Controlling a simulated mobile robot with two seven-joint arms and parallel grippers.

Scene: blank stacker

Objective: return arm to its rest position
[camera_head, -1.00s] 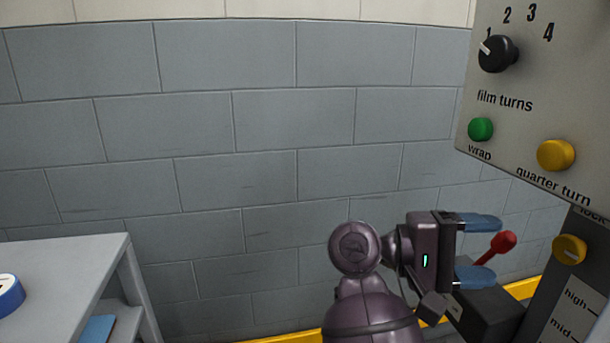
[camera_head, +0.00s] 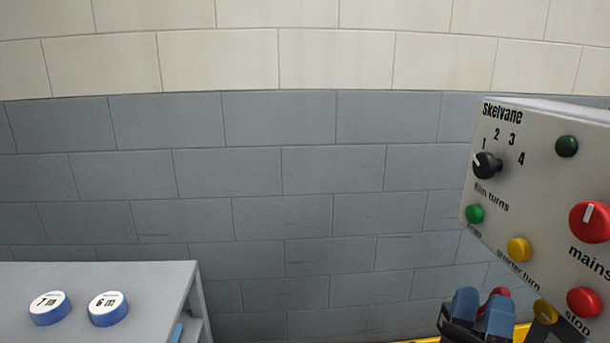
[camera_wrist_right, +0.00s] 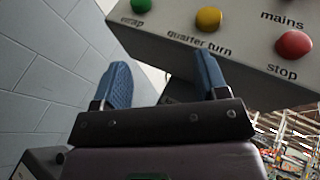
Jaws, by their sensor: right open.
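My right gripper (camera_head: 482,311) is at the bottom right of the head view, its two blue fingers apart and pointing up. In the right wrist view the same gripper (camera_wrist_right: 166,82) has nothing between its fingers. It stands below the control panel (camera_head: 535,180), which also shows at the top of the wrist view (camera_wrist_right: 240,50). A red knob (camera_head: 500,293) shows partly behind the fingers; I cannot tell whether they touch it. Most of my right arm is below the head view. My left gripper is not in view.
The panel carries a black film-turns dial (camera_head: 487,165), a green wrap button (camera_head: 475,213), a yellow quarter-turn button (camera_head: 519,249), a red mains switch (camera_head: 590,221) and a red stop button (camera_head: 584,302). A grey table (camera_head: 120,272) with two blue-rimmed discs stands at left. The middle is clear.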

